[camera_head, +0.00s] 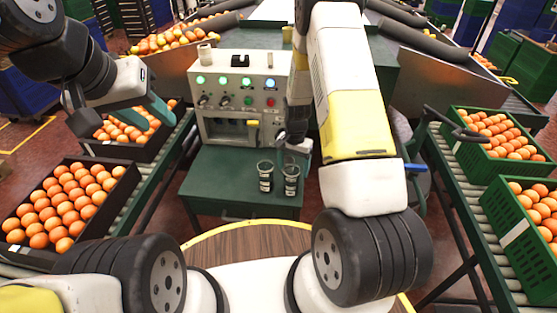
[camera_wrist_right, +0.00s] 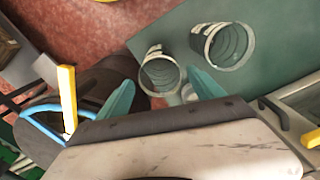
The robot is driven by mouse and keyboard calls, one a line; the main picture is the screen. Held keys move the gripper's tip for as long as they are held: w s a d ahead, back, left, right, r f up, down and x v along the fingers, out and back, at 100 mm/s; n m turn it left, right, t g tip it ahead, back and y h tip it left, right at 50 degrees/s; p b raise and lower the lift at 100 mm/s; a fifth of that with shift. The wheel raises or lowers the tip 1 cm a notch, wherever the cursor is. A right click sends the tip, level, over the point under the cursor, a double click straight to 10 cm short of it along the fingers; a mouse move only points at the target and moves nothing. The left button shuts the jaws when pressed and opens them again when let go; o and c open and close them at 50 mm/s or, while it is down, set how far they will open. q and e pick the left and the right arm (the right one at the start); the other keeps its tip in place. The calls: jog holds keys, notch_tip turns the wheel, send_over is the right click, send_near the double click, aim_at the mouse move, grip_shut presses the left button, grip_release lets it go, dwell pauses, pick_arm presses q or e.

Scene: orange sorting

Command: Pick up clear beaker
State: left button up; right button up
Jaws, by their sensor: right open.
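Two clear beakers stand upright side by side on the green table, the left one (camera_head: 265,177) and the right one (camera_head: 291,181); each has a dark label. In the right wrist view, one beaker (camera_wrist_right: 158,76) shows its rim between my right gripper's fingertips, and the other (camera_wrist_right: 222,46) lies beyond the right finger. My right gripper (camera_wrist_right: 160,88) is open and empty, its teal fingers pointing toward the nearer beaker; I cannot tell whether they touch it. In the head view it is mostly hidden behind my arm. My left gripper (camera_head: 122,116) is open and empty, far left of the beakers.
The green table (camera_head: 215,185) is bare left of the beakers. A control box (camera_head: 240,97) with knobs and lights stands behind them. A dark crate (camera_head: 108,205) of oranges sits on the left conveyor; green crates (camera_head: 487,177) of oranges stand on the right.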

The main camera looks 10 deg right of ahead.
aim_at(291, 182)
jog(key=f, duration=0.8)
jog(key=shift+s+a, duration=0.15)
jog(key=shift+a, duration=0.1)
jog(key=shift+c, duration=0.3)
jog(key=shift+r, duration=0.1)
jog(key=c, duration=1.4)
